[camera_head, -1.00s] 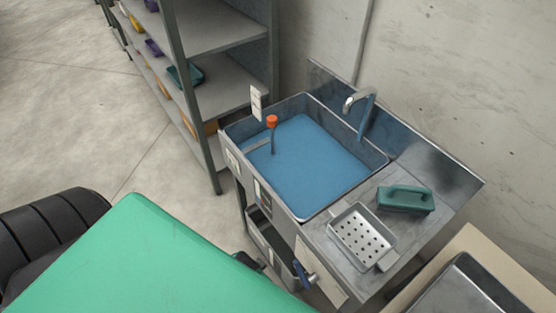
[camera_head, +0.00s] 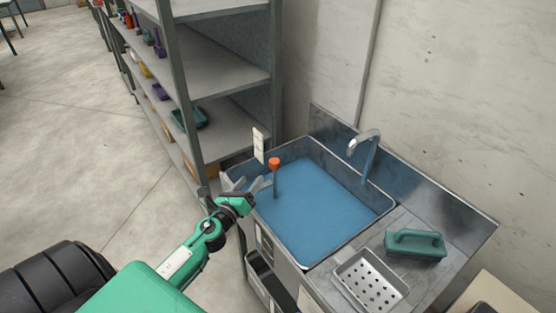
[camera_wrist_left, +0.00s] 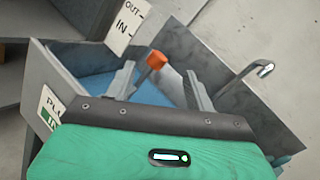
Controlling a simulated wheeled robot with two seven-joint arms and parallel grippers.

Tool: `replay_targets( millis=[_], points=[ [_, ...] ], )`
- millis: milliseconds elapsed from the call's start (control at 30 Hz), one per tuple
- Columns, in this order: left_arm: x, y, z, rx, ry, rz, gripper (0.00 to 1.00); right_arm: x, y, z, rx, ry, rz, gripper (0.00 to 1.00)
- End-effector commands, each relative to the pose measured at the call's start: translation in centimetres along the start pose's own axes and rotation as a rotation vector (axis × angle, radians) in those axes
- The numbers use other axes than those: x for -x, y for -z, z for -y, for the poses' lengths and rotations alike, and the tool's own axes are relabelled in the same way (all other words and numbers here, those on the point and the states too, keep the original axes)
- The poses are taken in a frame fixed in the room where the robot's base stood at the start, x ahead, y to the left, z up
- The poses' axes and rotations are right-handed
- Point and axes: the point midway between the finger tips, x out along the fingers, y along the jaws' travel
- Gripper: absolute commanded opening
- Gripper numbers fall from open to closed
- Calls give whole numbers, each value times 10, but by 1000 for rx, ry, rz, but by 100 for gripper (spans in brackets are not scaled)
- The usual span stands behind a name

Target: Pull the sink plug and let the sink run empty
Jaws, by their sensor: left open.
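The metal sink (camera_head: 345,240) holds blue water. The plug shows as an orange knob (camera_head: 274,162) on a thin upright stem that goes down into the water near the sink's left side; its lower end is hidden. My left gripper (camera_head: 262,184) is open at the sink's left rim, just left of the stem and below the knob. In the left wrist view the orange knob (camera_wrist_left: 156,60) appears between the two open fingers (camera_wrist_left: 158,82), beyond them. I cannot tell any contact. My right gripper is not in view.
A curved faucet (camera_head: 366,141) stands at the sink's back right. A green handled block (camera_head: 415,243) and a perforated tray (camera_head: 371,281) lie on the right drainboard. A grey shelf (camera_head: 228,75) stands close behind left.

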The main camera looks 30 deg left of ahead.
Motion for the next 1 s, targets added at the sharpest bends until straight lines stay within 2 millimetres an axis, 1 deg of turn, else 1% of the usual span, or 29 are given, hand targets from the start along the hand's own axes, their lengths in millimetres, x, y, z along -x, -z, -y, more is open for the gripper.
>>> replay_targets(
  millis=[33, 100, 200, 300, 433, 533, 1000],
  points=[
    [-8, 1, -3, -123, 44, -22, 55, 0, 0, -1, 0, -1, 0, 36],
    [-15, 4, -6, -267, 97, -52, 55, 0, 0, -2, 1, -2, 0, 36],
    [-21, 8, -10, -403, 146, -84, 55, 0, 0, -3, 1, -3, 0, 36],
    [-24, 11, -12, -466, 169, -100, 55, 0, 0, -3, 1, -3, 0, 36],
    [-30, 12, -11, -478, 175, -104, 55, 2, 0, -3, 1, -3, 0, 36],
    [-41, 12, -10, -476, 174, -103, 55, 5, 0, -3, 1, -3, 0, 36],
    [-111, 23, 1, -471, 173, -102, 55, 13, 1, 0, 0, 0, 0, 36]
  ],
)
